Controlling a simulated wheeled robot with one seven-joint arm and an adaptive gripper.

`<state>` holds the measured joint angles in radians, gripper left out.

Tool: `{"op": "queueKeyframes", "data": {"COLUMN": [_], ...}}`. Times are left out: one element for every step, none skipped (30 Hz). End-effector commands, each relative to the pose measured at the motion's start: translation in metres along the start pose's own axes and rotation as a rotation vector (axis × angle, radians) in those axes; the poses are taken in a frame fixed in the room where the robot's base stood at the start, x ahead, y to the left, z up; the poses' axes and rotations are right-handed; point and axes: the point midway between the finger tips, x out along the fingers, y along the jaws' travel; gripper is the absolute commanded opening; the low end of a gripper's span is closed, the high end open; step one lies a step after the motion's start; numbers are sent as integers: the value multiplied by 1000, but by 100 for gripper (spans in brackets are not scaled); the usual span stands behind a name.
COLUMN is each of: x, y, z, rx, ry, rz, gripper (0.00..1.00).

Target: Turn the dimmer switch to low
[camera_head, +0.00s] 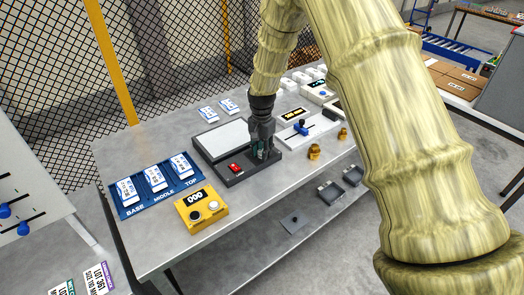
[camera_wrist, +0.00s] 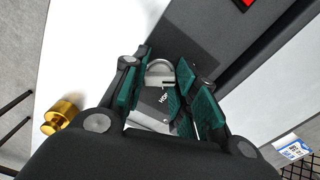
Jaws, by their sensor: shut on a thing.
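A dark panel (camera_head: 208,150) with a pale flat screen (camera_head: 221,139) and a red switch (camera_head: 235,168) lies on the workbench. My gripper (camera_head: 262,152) points down at the panel's right end, beside the red switch. In the wrist view its green-padded fingers (camera_wrist: 160,100) are closed around a small grey piece with a silvery rounded top (camera_wrist: 160,68), which looks like the dimmer switch.
A blue tray (camera_head: 118,212) with several labelled packets and a yellow counter box (camera_head: 201,208) stand left of the panel. A white unit with a blue lever (camera_head: 302,127) and brass weights (camera_head: 314,152) stand close on the right.

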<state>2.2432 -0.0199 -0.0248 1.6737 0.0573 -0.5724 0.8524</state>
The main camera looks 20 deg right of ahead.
Motion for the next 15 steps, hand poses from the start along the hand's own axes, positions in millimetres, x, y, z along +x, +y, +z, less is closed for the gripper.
{"op": "queueKeyframes", "data": {"x": [-6,-6,-6,-6,-6,-6,-6,-6,-6,-6,-6,-6,-6,-6,-6], "y": [-6,-6,-6,-6,-5,-5,-5,-5,-5,-6,-6,-6,-6,-6,-6], "z": [-4,-4,-4,-4,-4,-4,-4,-3,-3,-3,-3,-3,-3,-3,-3], "rx": [-31,-50,-74,-90,-106,-125,-139,-149,-164,-173,-181,-190,-196,-202,-208], "ry": [10,10,11,11,11,11,11,11,11,11,10,10,10,10,10], "rz": [-14,-14,-14,-14,-14,-13,-13,-13,-14,-14,-14,-14,-14,-14,-14], "gripper": [5,5,5,5,5,5,5,5,5,5,5,5,5,5,5]}}
